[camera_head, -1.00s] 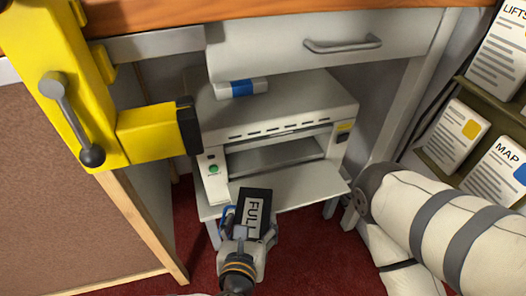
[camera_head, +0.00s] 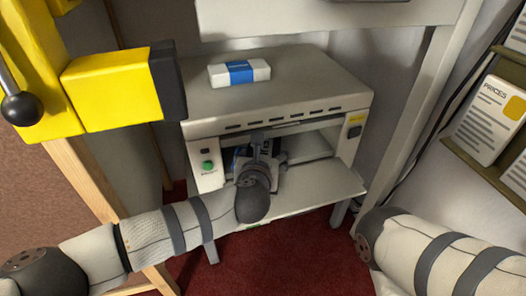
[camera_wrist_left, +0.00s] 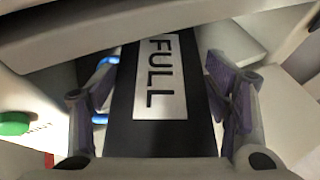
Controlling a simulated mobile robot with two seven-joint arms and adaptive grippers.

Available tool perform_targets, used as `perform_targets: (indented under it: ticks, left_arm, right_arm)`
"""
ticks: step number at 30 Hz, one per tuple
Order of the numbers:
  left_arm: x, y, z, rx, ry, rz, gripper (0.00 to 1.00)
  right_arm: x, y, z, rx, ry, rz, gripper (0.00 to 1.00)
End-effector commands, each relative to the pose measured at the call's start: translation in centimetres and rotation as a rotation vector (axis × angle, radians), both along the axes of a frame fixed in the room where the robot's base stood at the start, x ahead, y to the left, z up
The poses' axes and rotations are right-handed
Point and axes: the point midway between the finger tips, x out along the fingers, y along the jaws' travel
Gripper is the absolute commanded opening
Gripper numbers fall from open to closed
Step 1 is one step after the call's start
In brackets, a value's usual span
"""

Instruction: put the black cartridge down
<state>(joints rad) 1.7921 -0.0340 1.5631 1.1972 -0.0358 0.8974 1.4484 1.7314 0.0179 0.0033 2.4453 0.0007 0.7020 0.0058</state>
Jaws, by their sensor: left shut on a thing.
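The black cartridge (camera_wrist_left: 160,138) has a pale label reading FULL and fills the middle of the left wrist view. My left gripper (camera_wrist_left: 161,85) is shut on it, with a purple-padded finger at each side. In the head view my left gripper (camera_head: 258,152) is at the front opening of the grey printer (camera_head: 310,85), above its lowered front flap (camera_head: 325,188). There the gripper and wrist hide most of the cartridge. I cannot tell whether the cartridge touches the printer floor. My right gripper is out of view; only part of that arm shows at the lower right.
A white and blue box (camera_head: 239,73) lies on top of the printer. A yellow clamp-like fixture (camera_head: 110,92) with a black end juts in at the upper left. A leaflet rack (camera_head: 485,165) stands at the right. The flap's right half is clear.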

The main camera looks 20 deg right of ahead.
Motion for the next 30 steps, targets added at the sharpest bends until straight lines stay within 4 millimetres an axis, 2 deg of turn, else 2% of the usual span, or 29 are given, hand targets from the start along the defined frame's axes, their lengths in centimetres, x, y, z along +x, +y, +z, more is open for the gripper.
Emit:
perform_targets:
  ticks: [3,7,13,18,19,20,21,30]
  left_arm:
    - [2.1,-0.9,-0.7,-0.002,-0.001,0.000,0.11]
    - [3.7,-1.5,-0.4,-0.003,-0.001,-0.002,0.11]
    - [3.6,-1.5,0.1,-0.002,-0.005,-0.002,0.11]
    - [3.6,-1.4,-0.4,-0.001,-0.003,-0.002,0.11]
    - [3.6,-1.4,-0.4,-0.001,-0.002,-0.001,0.77]
    - [3.6,-1.4,-0.4,0.000,-0.002,0.000,0.84]
    - [3.6,-1.4,-0.4,-0.001,-0.002,0.000,0.90]
    - [3.6,-1.4,-0.3,-0.001,-0.002,0.000,0.90]
  right_arm:
    - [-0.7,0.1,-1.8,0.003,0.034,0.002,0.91]
    - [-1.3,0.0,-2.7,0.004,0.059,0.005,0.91]
    - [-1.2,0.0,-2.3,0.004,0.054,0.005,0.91]
    - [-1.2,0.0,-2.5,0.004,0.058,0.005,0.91]
    - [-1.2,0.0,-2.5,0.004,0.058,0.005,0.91]
    - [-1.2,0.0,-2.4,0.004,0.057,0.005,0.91]
    - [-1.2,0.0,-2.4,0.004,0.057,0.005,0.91]
    - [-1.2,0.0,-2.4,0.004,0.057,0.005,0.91]
